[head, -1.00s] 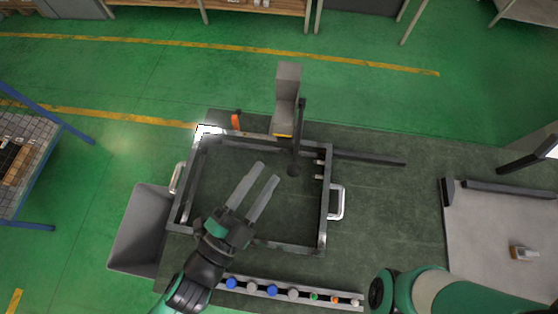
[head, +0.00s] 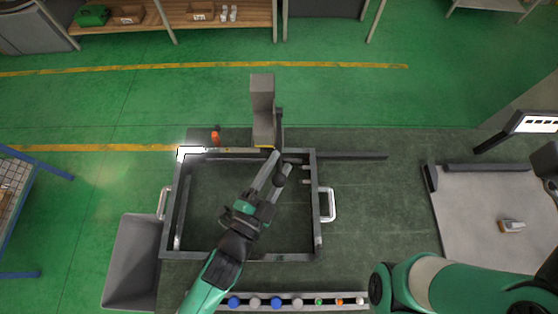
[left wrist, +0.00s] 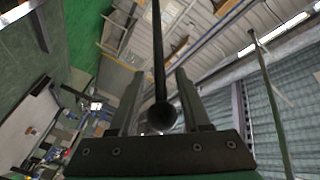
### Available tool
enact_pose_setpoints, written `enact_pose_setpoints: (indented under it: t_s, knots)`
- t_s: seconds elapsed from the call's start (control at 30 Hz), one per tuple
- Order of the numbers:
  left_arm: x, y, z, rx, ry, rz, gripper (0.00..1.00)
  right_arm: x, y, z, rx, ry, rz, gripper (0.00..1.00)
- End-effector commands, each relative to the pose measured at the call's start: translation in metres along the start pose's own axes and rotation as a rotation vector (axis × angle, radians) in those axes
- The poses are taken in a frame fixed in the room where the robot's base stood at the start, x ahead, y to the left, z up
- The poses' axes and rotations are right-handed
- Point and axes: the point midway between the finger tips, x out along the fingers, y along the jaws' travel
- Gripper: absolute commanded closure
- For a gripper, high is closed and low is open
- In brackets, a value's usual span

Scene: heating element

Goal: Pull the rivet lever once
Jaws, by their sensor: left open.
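The rivet press (head: 262,105) is a grey upright block at the back edge of the table. Its rivet lever (head: 280,130) is a dark rod with a round knob (head: 279,181). My left gripper (head: 281,161) is open, and its fingers reach along both sides of the knob. In the left wrist view the lever (left wrist: 158,50) runs between my two spread fingers, with the knob (left wrist: 161,117) near the palm. Whether either finger touches it, I cannot tell. My right gripper is not clearly in view.
A dark rectangular frame with side handles (head: 327,204) lies under my left arm. A grey bin (head: 130,265) is at the left. A strip of coloured parts (head: 297,302) lies in front. A pale tray (head: 475,215) with a small part (head: 511,226) is at the right.

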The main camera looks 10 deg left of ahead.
Motion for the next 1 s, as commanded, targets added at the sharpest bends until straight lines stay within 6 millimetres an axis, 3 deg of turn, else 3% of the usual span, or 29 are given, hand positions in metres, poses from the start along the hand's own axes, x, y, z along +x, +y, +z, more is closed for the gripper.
enact_pose_setpoints:
  t_s: [0.33,0.6,1.0]
  knots:
    - [0.009,-0.0002,0.0004,0.0,-0.001,0.0,0.53,0.0002,0.0,-0.0002,0.0,0.0,0.0,0.5]
    - [0.0087,-0.0002,0.0002,0.0,0.0,0.0,1.0,0.0002,0.0,-0.0002,0.0,0.0,0.0,0.5]
    - [0.0086,-0.0003,-0.0002,0.0,0.001,-0.001,1.0,0.0003,0.0,-0.0002,0.0,0.0,0.0,0.5]
